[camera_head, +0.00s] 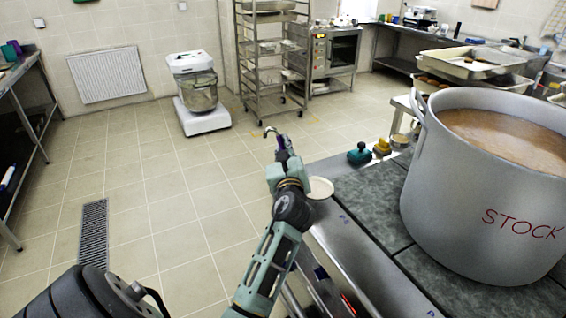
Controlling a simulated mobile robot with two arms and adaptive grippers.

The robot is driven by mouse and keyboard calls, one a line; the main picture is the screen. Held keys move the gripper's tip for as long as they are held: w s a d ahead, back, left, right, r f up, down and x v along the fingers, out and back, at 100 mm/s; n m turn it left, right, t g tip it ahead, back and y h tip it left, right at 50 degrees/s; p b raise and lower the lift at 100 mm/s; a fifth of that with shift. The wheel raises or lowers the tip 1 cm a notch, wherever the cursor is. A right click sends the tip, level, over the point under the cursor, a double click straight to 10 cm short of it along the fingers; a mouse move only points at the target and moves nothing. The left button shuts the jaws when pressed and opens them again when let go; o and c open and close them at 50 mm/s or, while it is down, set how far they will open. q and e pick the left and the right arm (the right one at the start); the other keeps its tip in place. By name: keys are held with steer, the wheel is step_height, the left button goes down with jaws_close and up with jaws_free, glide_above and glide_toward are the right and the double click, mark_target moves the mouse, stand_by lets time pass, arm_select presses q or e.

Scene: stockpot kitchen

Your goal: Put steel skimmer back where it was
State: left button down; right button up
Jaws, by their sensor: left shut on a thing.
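My left gripper (281,160) is shut on a slim handle with a purple part and a hooked metal end (269,131), which I take to be the steel skimmer. The hook points up and to the left, past the left edge of the counter. The rest of the skimmer is hidden or too small to make out. A large grey pot marked STOCK (455,190), filled with brown liquid, stands on the dark cooktop at right. My right gripper is out of view.
A pale round dish (319,188) lies on the counter edge beside my left wrist. A teal item (360,153) and a yellow item (382,147) stand at the counter's far end. Metal trays (470,65) stand behind the pot. The tiled floor at left is open.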

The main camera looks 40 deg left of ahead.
arm_select(q)
steer(key=shift+a+f, duration=0.15)
step_height(320, 180, down, 4)
steer(key=shift+r+b, duration=0.1)
steer(key=shift+b, duration=0.25)
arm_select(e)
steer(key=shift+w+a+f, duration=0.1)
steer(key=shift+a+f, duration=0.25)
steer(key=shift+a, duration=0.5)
arm_select(q)
steer(key=shift+s, duration=0.1)
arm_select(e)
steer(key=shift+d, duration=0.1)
arm_select(q)
steer(key=c, duration=1.8)
jaws_free()
steer(key=shift+f, duration=0.2)
steer(key=shift+o, duration=0.2)
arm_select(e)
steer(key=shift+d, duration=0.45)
arm_select(q)
steer(key=shift+r, duration=0.1)
